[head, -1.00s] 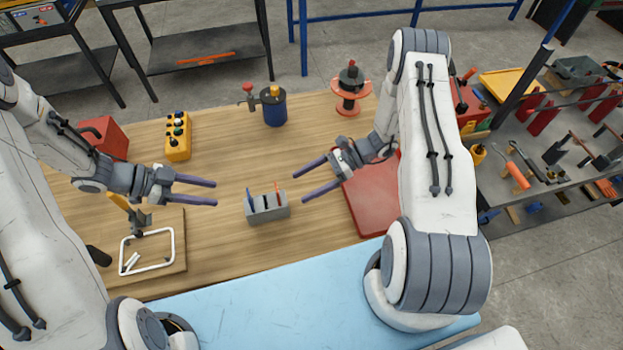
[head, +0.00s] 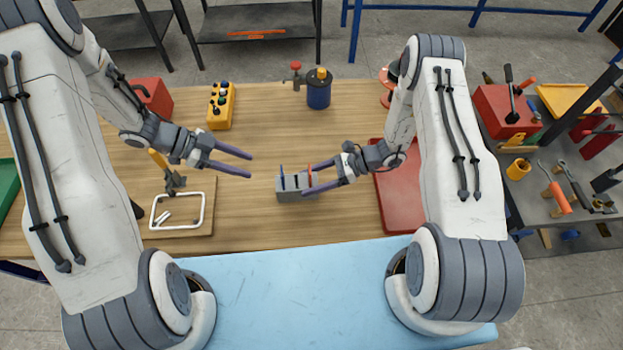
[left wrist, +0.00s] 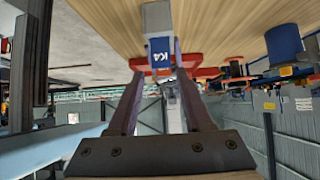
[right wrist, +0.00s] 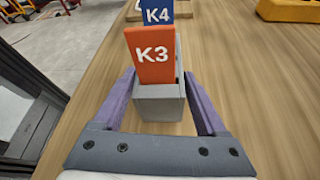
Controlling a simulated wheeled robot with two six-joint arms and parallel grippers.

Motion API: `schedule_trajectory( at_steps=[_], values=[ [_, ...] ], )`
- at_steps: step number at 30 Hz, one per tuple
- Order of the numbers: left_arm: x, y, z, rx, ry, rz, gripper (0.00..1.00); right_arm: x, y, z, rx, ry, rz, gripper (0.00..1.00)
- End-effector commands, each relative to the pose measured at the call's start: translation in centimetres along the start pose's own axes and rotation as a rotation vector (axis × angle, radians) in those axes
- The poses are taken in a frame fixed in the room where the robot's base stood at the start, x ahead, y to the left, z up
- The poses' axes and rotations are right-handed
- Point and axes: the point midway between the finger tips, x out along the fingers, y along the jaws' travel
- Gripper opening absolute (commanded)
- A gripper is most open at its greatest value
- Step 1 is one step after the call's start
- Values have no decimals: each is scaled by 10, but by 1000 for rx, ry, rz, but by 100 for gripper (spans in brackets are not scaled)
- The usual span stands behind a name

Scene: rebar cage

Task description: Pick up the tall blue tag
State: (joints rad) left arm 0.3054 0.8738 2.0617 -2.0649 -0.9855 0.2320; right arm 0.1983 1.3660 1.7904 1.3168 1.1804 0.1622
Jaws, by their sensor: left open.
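A blue tag marked K4 (head: 282,171) stands upright at the left end of a small grey holder (head: 297,194). An orange tag marked K3 (right wrist: 153,53) stands at the holder's other end, and the blue tag (right wrist: 157,13) shows behind it in the right wrist view. My left gripper (head: 250,165) is open and empty, left of the holder, facing the blue tag (left wrist: 160,52), which appears between its fingers in the left wrist view. My right gripper (head: 309,180) is open, with its fingers on both sides of the holder's orange-tag end. Whether they touch it is unclear.
A wooden board with a white frame (head: 208,214) lies at the left. A yellow button box (head: 221,106) and a blue canister (head: 318,92) stand at the back. A red tray (head: 398,205) lies at the right. The table in front of the holder is clear.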

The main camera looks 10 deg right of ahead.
Motion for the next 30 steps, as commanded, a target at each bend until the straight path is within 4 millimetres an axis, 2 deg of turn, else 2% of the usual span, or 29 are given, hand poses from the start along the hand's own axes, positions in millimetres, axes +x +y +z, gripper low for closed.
schedule_trajectory(
  at_steps=[1,3,4,8,9,14,17,21,24,27,30],
  values=[
    [0,0,0,0,0,0,50,0,0,0,0,1,-1,46],
    [0,0,0,0,0,0,50,0,0,0,0,1,-1,20],
    [0,0,0,0,0,0,50,0,0,0,0,1,-1,12],
    [0,0,0,0,0,0,50,0,0,0,0,1,-1,12],
    [0,0,0,0,0,0,42,0,0,0,0,1,-1,12],
    [2,-12,0,-11,-30,-38,42,0,0,0,0,1,-2,12],
    [6,-37,-1,-41,-92,-121,42,0,0,0,0,1,-1,12],
    [5,-87,-3,-138,-223,-311,42,0,0,0,0,1,-1,12],
    [0,-117,-6,-243,-315,-455,42,0,0,0,0,1,-1,12],
    [-7,-136,-11,-368,-393,-584,42,0,0,0,0,1,-1,12],
    [-14,-143,-18,-513,-457,-693,42,0,0,0,0,1,-1,12]
  ],
)
